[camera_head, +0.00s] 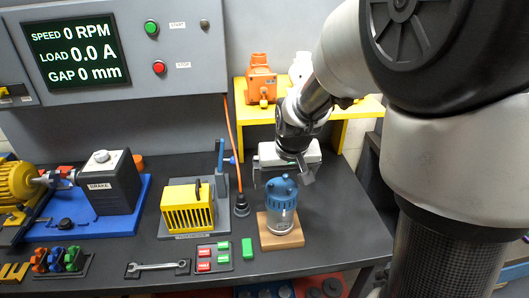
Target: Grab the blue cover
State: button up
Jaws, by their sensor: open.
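The blue cover (282,194) sits on top of a clear, jar-like body (281,221), which stands upright on a square wooden base (266,239) near the right end of the dark bench. My gripper (284,177) is just above and behind the cover, pointing down. Its two fingers are spread apart, one towards the left and one towards the right. Nothing shows between them except the space near the cover's top knob. I cannot tell whether either finger touches the cover.
An orange cable (234,150) hangs to a black plug left of the cover. A yellow caged box (187,207) stands further left.

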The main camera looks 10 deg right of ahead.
aim_at(282, 188)
jog(key=x, duration=0.2)
jog(key=s+x, duration=0.1)
jog(key=x, duration=0.1)
jog(key=shift+w+d+f, duration=0.1)
jog(key=shift+w+f, duration=0.05)
jog(key=shift+f, duration=0.25)
jog(key=shift+w+f, duration=0.2)
jog(key=shift+f, duration=0.15)
jog(key=shift+r, duration=0.1)
jog(key=c, duration=1.4)
